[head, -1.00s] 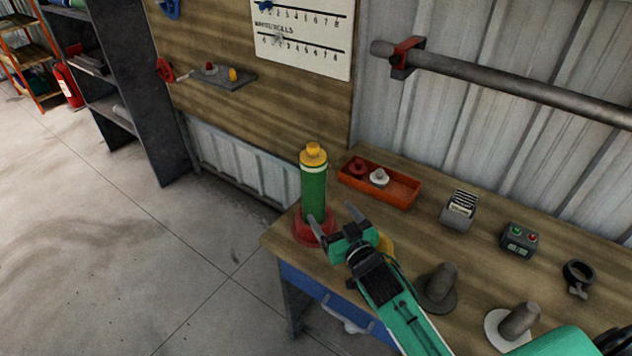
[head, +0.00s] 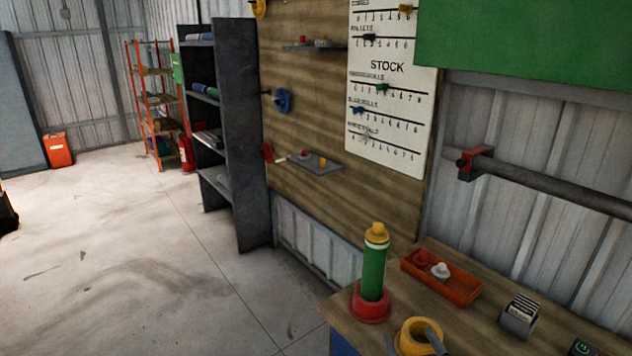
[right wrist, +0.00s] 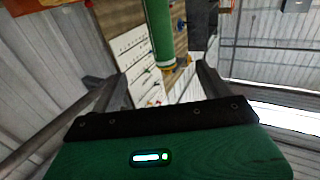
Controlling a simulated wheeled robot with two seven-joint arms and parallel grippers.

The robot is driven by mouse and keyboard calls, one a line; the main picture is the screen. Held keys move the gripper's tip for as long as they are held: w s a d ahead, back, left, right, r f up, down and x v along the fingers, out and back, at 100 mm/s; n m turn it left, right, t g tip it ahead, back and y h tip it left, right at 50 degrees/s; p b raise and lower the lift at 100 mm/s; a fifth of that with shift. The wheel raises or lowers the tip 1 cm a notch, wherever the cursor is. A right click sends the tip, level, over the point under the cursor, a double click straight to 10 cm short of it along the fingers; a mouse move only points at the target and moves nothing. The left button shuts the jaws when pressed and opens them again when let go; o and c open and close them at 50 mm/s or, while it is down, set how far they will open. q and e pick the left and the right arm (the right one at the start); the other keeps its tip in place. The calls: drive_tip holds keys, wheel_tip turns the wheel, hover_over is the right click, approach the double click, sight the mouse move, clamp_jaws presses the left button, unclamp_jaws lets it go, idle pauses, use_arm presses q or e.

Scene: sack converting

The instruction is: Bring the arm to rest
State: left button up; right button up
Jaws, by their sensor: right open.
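In the head view my right gripper (head: 412,342) shows only by its two grey fingertips at the bottom edge. They are apart, with nothing held between them. A green roll (head: 374,272) with a yellow cap (head: 377,234) stands upright in a red base (head: 370,304) on the bench, just beyond the fingertips. A yellow ring (head: 411,330) sits partly hidden behind the fingertips; I cannot tell whether they touch it. In the right wrist view the open jaws (right wrist: 162,88) frame the green roll (right wrist: 159,30), clear of the fingers. My left gripper is out of view.
An orange tray (head: 441,278) with a red and a white knob lies on the wooden bench (head: 480,325). A card holder (head: 519,316) stands right of it. A grey pipe (head: 560,185) runs along the wall. A dark shelf (head: 233,130) stands left; the floor between is clear.

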drive_tip(key=s+d+f+g+h, duration=0.1)
drive_tip(key=s+f+g, duration=0.35)
drive_tip(key=s, duration=0.45)
drive_tip(key=s+d+f+g+h, duration=0.1)
drive_tip(key=s+f+g, duration=0.3)
drive_tip(key=s, duration=0.6)
drive_tip(key=s+d+f+g+h, duration=0.1)
drive_tip(key=s+f+g, duration=0.2)
drive_tip(key=s+g, duration=0.45)
drive_tip(key=s+f, duration=0.2)
drive_tip(key=f, duration=1.4)
drive_tip(key=s+f, duration=0.2)
drive_tip(key=f, duration=1.5)
drive_tip(key=s+d+f, duration=0.3)
drive_tip(key=s+f, duration=1.5)
drive_tip(key=shift+n+g, duration=0.3)
drive_tip(key=shift+g, duration=0.1)
